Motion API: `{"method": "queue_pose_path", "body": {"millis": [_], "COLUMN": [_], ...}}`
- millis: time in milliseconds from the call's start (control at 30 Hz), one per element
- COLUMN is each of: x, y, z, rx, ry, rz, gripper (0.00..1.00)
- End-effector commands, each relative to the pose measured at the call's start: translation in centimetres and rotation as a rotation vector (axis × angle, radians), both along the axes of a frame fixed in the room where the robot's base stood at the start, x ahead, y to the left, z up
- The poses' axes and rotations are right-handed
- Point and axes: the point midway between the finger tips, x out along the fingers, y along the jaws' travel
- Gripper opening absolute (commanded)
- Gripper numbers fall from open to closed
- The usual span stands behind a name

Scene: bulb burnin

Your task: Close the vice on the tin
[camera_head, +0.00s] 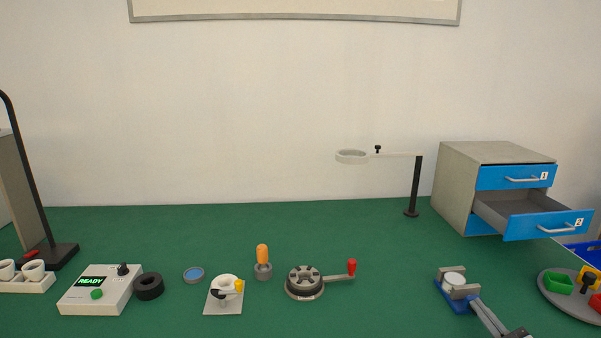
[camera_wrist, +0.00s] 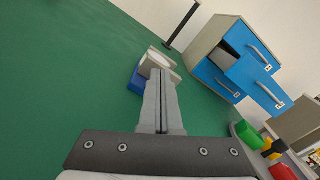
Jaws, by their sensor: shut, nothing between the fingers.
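The vice (camera_head: 442,294) has a blue base and grey jaws and stands on the green bench at right in the head view. The white round tin (camera_head: 453,278) sits between its jaws; I cannot tell whether both jaws touch it. In the wrist view the vice (camera_wrist: 137,80) lies just beyond my fingertips, which hide part of it, and the tin's pale top (camera_wrist: 161,58) shows. My gripper (camera_head: 477,302) is shut and empty, its fingers pointing at the near jaw; it also shows in the wrist view (camera_wrist: 160,74). I cannot tell whether they touch the vice.
A drawer cabinet (camera_head: 455,190) stands behind, its lower drawer (camera_head: 546,223) pulled out. A round tray (camera_head: 562,304) with coloured bins is right of my gripper. A ring stand (camera_head: 415,187) stands behind the vice. A grey round fixture (camera_head: 304,291) with a red-knobbed handle is left; bench between is clear.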

Motion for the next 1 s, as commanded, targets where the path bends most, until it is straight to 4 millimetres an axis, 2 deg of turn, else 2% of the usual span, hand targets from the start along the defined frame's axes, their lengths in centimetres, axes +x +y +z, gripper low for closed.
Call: {"method": "queue_pose_path", "body": {"millis": [167, 1000], "x": [-0.09, -0.23], "y": [-0.43, -0.95], "z": [-0.66, -0.68], "rx": [0.0, 0.002], "ry": [0.011, 0.017], "rz": [-0.009, -0.018], "gripper": [0.0, 0.0]}}
